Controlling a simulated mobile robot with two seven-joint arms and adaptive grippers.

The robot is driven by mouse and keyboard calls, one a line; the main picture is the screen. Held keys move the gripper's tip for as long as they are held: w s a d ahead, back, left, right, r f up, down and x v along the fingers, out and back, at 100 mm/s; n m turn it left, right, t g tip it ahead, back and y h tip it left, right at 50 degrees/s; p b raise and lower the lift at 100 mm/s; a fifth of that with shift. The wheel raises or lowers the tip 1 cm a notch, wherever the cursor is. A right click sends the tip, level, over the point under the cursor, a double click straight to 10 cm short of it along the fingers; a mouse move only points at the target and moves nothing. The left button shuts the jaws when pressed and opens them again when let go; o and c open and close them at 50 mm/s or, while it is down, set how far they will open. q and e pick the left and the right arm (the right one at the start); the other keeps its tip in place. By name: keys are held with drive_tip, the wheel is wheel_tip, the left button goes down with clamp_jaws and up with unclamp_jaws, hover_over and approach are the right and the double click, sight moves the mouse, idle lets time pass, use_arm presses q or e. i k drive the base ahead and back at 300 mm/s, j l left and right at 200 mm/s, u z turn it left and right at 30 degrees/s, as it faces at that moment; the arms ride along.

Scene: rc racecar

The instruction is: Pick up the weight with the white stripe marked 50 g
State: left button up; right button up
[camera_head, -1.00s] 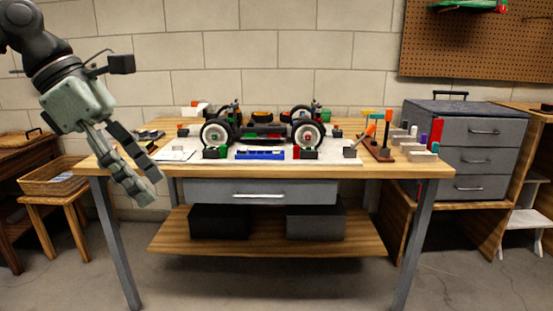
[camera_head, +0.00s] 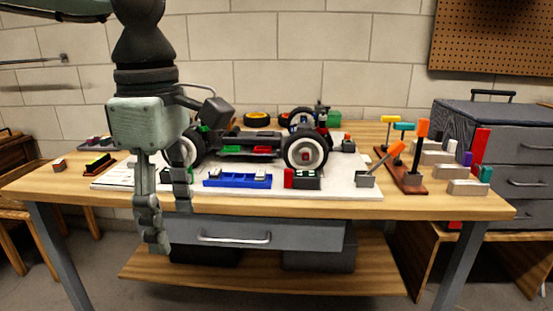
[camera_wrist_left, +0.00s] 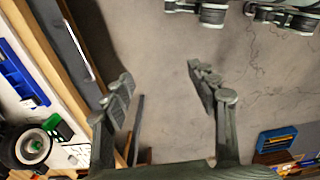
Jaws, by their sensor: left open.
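My left gripper (camera_head: 172,220) hangs fingers down in front of the table's front edge, left of centre, in the head view. It is open and empty, and its fingers show over bare floor in the left wrist view (camera_wrist_left: 162,80). I cannot make out a weight with a white stripe or any 50 g marking. A dark tray with small blocks (camera_head: 95,143) lies at the table's back left, left of the gripper; its markings are too small to read. My right gripper is not in view.
The wooden table (camera_head: 440,204) bears an RC car (camera_head: 250,145) on a white board. A blue tray (camera_head: 237,181) lies in front of the car. A tool rack (camera_head: 412,184) and several small blocks stand at the right. A dark block with a yellow stripe (camera_head: 98,161) lies at the left.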

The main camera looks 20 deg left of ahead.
sight(260, 175)
drive_tip(key=i, duration=1.05)
